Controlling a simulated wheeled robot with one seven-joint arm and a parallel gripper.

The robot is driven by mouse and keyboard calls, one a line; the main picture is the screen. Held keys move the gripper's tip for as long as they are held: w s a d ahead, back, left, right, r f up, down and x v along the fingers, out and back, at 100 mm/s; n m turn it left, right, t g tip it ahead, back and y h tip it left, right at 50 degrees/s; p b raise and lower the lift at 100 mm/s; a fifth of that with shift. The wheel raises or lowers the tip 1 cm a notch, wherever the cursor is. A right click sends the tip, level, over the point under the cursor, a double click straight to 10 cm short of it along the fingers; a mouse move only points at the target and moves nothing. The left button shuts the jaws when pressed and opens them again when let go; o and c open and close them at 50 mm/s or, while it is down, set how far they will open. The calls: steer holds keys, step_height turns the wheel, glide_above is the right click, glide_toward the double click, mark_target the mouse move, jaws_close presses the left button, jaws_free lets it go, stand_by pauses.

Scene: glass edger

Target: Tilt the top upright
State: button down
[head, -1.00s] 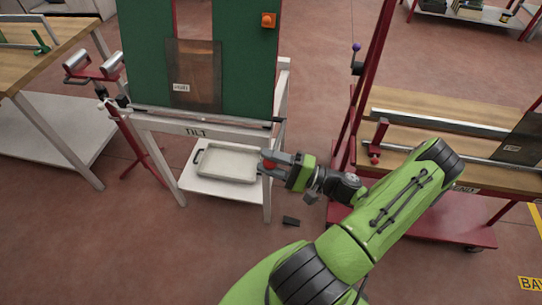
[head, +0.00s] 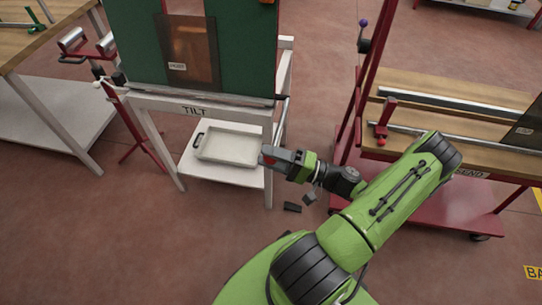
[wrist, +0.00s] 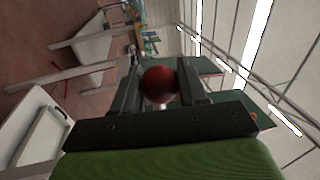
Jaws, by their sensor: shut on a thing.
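The tilt table's top (head: 133,45) is a green board that stands steeply up on a white frame marked TILT (head: 195,111). A dark glass pane (head: 190,50) with a white label rests against it. The top's upper edge is out of the head view. My gripper (head: 268,157) is beside the frame's right front leg, below the top's lower edge. It is shut on a red ball knob (wrist: 158,84), which shows between the two fingers in the wrist view. The head view mostly hides the knob and what it is fixed to.
A pale tray (head: 230,146) lies on the frame's lower shelf. A red cart with a wooden top (head: 460,150) stands close on the right. A roller stand (head: 88,48) and a wooden bench (head: 40,35) are on the left. Small dark pieces (head: 292,207) lie on the floor.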

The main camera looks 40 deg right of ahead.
steer(key=shift+s+a+f, duration=0.1)
steer(key=shift+f, duration=0.3)
steer(key=c, duration=0.9)
jaws_free()
steer(key=shift+o, duration=1.2)
steer(key=shift+r, duration=0.15)
steer(key=shift+s, duration=0.1)
steer(key=p+v, duration=0.1)
steer(key=v, duration=1.4)
steer(key=shift+s+d, duration=0.2)
steer(key=shift+s, duration=0.1)
